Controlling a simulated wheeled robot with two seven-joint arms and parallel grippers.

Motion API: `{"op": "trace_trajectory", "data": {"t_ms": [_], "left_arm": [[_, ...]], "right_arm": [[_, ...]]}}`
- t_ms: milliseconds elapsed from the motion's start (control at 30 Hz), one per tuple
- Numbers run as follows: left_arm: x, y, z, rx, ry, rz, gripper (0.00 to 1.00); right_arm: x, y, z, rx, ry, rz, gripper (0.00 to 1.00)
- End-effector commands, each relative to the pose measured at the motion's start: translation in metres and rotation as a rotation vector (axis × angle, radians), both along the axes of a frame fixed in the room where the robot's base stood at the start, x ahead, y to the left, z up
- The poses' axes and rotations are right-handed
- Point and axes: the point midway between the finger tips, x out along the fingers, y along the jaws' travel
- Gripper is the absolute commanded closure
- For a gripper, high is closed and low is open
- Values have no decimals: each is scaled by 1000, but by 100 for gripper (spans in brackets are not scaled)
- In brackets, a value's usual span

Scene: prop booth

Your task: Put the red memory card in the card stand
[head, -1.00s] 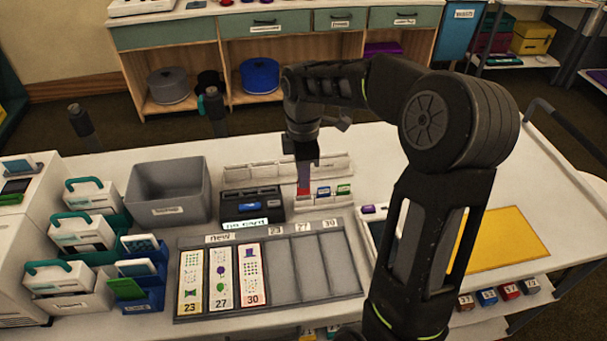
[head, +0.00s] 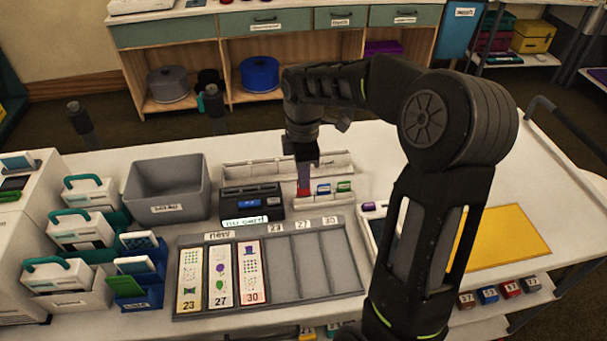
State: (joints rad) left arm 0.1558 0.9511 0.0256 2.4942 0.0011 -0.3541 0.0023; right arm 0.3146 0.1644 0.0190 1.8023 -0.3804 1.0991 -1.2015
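My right gripper (head: 304,168) points down over the left end of the white card stand (head: 328,203). A red memory card (head: 304,191) shows just below the fingers, and the gripper appears shut on it. The card is upright, at the left end of the stand; I cannot tell whether its lower edge is seated in a slot. A blue card (head: 323,188) and a green card (head: 343,186) stand to its right in the same stand. My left gripper is not in view.
A black card reader (head: 252,202) with a lit display stands left of the card stand. A white rack (head: 240,174) is behind. A grey tray (head: 310,266) with printed strips lies in front. A grey bin (head: 168,190) is at left. My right arm hides part of the right side.

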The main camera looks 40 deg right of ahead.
Motion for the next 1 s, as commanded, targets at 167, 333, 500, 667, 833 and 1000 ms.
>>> {"op": "trace_trajectory", "data": {"t_ms": [167,333,500,667,833,1000], "left_arm": [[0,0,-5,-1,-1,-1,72],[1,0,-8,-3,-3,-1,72],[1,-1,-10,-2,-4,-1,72],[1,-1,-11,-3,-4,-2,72],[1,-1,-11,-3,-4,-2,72],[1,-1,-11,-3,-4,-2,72]], "right_arm": [[0,0,-8,0,0,0,100],[0,0,-14,0,1,0,100],[0,0,-18,0,1,0,100],[0,0,-19,0,1,0,100],[0,0,-20,0,1,0,100],[0,0,-20,0,1,0,100]]}}
